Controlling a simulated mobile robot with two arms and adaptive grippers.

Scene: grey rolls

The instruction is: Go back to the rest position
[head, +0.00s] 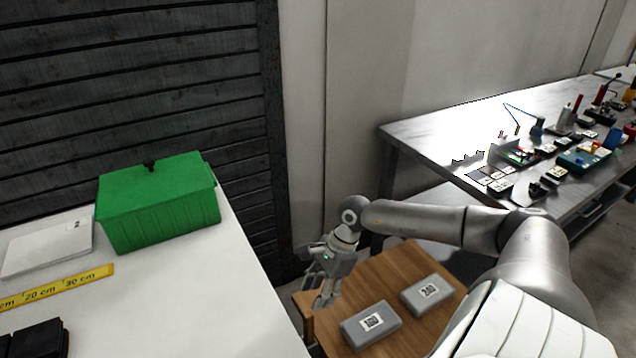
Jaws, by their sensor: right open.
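My right gripper (322,290) hangs at the left edge of a small wooden table, with its fingers pointing down. It is open, and nothing shows between its fingers. Two grey blocks with white number labels lie on the wooden table (392,272). The nearer grey block (371,325) is to the lower right of the gripper and apart from it. The other grey block (428,294) lies further right. My left gripper does not show.
A white table (200,290) at the left carries a green lidded box (158,205), a white flat case (48,248), a yellow ruler (60,288) and black items (38,340). A metal workbench (430,135) with several tools and parts stands at the back right.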

